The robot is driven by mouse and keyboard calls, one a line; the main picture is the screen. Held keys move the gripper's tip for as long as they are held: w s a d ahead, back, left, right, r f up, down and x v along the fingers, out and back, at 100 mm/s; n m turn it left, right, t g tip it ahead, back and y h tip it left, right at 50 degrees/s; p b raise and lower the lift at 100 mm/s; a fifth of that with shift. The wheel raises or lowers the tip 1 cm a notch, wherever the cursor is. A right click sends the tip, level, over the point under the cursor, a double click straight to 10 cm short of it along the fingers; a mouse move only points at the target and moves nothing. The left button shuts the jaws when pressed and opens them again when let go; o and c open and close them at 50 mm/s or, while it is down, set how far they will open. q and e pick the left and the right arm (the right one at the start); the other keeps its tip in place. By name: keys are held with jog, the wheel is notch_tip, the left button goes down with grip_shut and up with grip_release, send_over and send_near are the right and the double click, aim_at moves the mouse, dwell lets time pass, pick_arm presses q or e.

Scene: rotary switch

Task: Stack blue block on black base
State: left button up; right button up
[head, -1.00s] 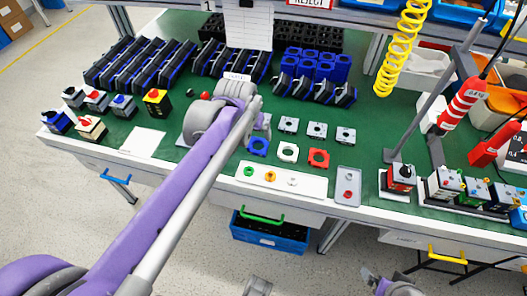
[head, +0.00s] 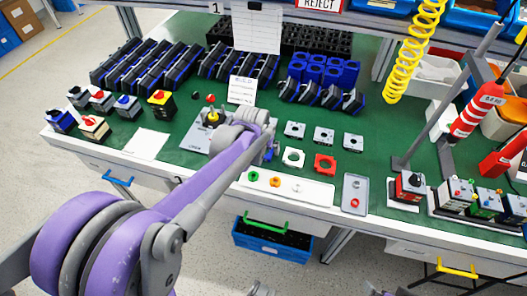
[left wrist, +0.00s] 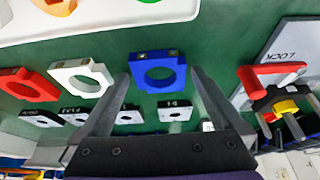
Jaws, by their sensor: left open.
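The blue block (left wrist: 142,78), a square ring with a round hole, lies flat on the green mat in the left wrist view. My left gripper (left wrist: 160,80) is open, with one finger toward each side of the block; contact cannot be told. In the head view my left gripper (head: 268,150) mostly hides the block. A black base with a yellow part (head: 213,119) stands on a grey plate to the left of my left gripper. The left wrist view shows this base (left wrist: 292,122) at right, with a red handle beside it. Small parts of my right arm show at the bottom edge; its jaws are unclear.
A white ring block (head: 293,158) and a red ring block (head: 325,164) lie right of the gripper. Behind them are several grey square plates (head: 324,136). A white strip (head: 312,190) with coloured buttons lies in front. Finished switch boxes (head: 93,127) stand at left.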

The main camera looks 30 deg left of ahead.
pick_arm(q)
jog(key=c, duration=1.2)
jog(key=shift+r, duration=0.2)
